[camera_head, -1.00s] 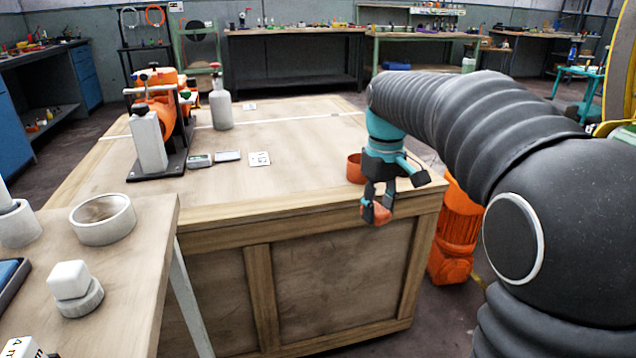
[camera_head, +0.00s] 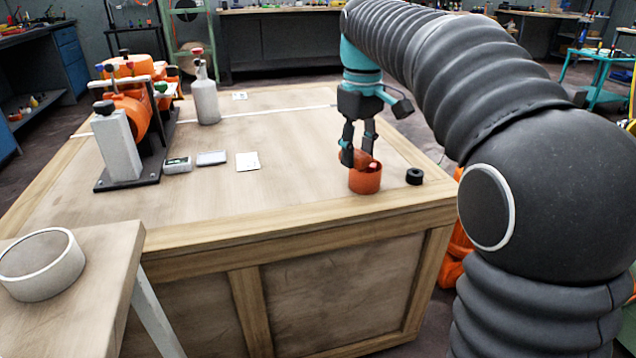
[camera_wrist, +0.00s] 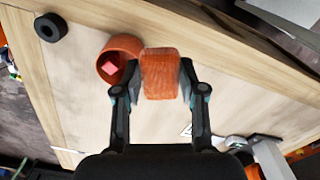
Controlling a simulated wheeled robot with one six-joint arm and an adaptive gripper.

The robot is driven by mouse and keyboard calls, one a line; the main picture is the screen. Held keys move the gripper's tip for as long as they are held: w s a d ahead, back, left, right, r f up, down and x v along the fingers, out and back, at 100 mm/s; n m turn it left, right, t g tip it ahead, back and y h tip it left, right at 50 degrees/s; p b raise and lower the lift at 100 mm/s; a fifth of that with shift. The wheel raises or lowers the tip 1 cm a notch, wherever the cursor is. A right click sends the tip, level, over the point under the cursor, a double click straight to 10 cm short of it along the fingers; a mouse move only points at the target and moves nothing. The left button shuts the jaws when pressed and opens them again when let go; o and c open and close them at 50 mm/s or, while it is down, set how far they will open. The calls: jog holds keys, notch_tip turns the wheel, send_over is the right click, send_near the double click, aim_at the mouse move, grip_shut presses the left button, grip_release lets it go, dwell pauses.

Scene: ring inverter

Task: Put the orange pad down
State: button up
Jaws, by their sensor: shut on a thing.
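The orange pad (camera_wrist: 160,74) is a rounded block with a rough surface. In the wrist view my gripper (camera_wrist: 158,88) is shut on it, one finger on each side. In the head view my gripper (camera_head: 358,150) points down over the wooden table (camera_head: 290,195), close to the orange cup (camera_head: 366,183). The pad is mostly hidden there by the fingers and overlaps the cup's rim in the picture. In the wrist view the pad is right beside the cup (camera_wrist: 112,70). I cannot tell whether the pad touches the cup or the table.
A small red piece (camera_wrist: 110,68) lies inside the cup. A black ring (camera_head: 414,176) lies right of the cup, near the table's corner. The table between is clear.

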send_over(317, 196)
notch_tip(317, 196, down, 5)
jog(key=shift+d+r, duration=0.1)
jog(key=shift+f+b, duration=0.45)
jog(key=shift+f, duration=1.55)
jog(key=shift+f, duration=0.15)
jog(key=o, duration=1)
